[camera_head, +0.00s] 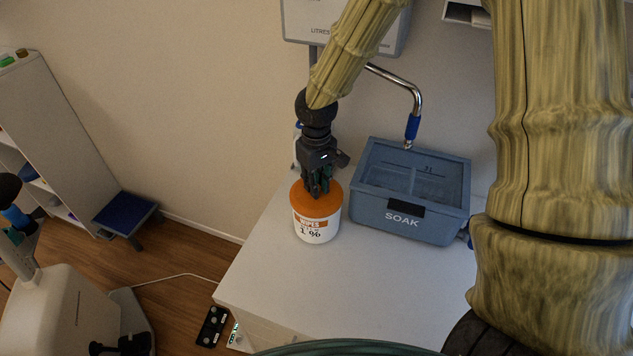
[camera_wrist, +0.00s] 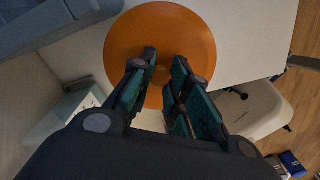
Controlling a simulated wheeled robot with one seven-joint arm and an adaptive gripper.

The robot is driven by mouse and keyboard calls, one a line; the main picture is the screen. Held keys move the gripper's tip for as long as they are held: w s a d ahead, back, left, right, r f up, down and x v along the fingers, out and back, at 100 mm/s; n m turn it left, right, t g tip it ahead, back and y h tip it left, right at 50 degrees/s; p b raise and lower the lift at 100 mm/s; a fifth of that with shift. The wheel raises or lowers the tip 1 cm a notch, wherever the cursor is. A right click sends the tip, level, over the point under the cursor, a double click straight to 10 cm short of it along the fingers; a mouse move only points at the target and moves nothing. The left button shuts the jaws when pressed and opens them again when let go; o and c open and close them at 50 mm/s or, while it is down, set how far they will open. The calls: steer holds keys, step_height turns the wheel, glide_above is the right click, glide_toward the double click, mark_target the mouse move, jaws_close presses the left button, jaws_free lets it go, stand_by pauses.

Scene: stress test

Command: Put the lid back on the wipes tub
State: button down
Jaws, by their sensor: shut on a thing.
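The white wipes tub (camera_head: 318,231), with an orange and black label, stands upright on the white counter. The round orange lid (camera_head: 304,205) is over its mouth, roughly centred. I cannot tell whether the lid is fully seated or just resting there. My gripper (camera_head: 319,189) points down onto the lid's middle. In the wrist view the lid (camera_wrist: 165,28) fills the upper middle, and my two fingers (camera_wrist: 165,75) close over its centre on a small orange knob, which they mostly hide. A pale bit of the tub shows between and below the fingers.
A blue-grey SOAK basin (camera_head: 438,228) stands close to the right of the tub, with a chrome tap (camera_head: 416,100) above it. The counter (camera_head: 330,290) is clear in front. The counter's left edge is near the tub. A wall dispenser (camera_head: 310,20) hangs behind.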

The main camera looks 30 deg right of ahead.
steer(key=c, duration=1.3)
jaws_free()
steer(key=shift+o, duration=0.5)
steer(key=o, duration=0.4)
steer(key=shift+r, duration=0.1)
steer(key=shift+r+p, duration=3.1)
steer(key=shift+r, duration=0.35)
steer(key=shift+c, duration=0.5)
